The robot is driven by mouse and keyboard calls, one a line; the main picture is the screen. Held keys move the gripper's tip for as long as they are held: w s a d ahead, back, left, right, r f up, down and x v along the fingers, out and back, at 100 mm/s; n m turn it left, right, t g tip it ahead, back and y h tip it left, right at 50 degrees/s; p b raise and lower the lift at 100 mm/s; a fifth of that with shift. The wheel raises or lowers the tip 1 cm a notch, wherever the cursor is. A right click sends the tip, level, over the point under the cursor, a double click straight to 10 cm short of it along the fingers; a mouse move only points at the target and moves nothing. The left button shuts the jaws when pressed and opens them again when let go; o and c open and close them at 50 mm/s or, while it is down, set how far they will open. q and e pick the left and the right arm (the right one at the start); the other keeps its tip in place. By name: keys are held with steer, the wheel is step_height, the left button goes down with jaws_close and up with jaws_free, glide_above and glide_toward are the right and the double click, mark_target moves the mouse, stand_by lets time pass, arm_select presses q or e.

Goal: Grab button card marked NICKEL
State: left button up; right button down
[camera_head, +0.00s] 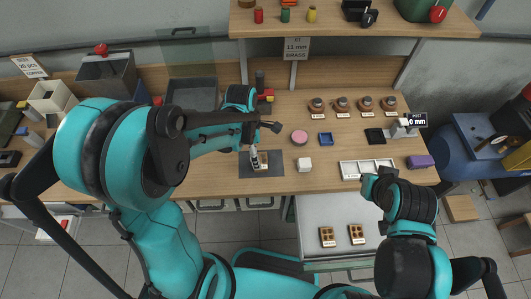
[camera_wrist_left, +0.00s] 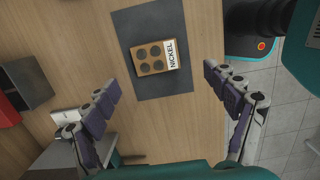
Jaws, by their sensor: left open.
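The button card marked NICKEL (camera_wrist_left: 155,58) is tan with several dark round buttons and a white label. It lies flat on a dark grey mat (camera_wrist_left: 185,88). In the head view the card (camera_head: 262,161) is small on the same mat (camera_head: 262,171) near the table's front. My left gripper (camera_wrist_left: 160,78) is open and empty, its two fingers wide apart. In the wrist view the card appears beyond the fingertips, between their lines and untouched. In the head view my left arm hides much of that gripper. My right gripper (camera_head: 372,184) is at the table's front right; its jaws are unclear.
A white compartment tray (camera_head: 367,168) is farther right. Two tan button cards (camera_head: 327,237) (camera_head: 357,234) lie in an open drawer (camera_head: 340,211) below.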

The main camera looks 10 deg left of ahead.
mark_target(260, 158)
arm_select(q)
steer(key=f, duration=0.2)
steer(key=f+b, duration=0.1)
steer(key=f, duration=0.1)
steer(key=w+d+f+b, duration=0.1)
steer(key=f, duration=0.1)
steer(key=shift+f, duration=0.2)
steer(key=shift+s+a, duration=0.1)
steer(key=c, duration=1.4)
steer(key=shift+o, duration=0.2)
steer(key=shift+r, duration=0.1)
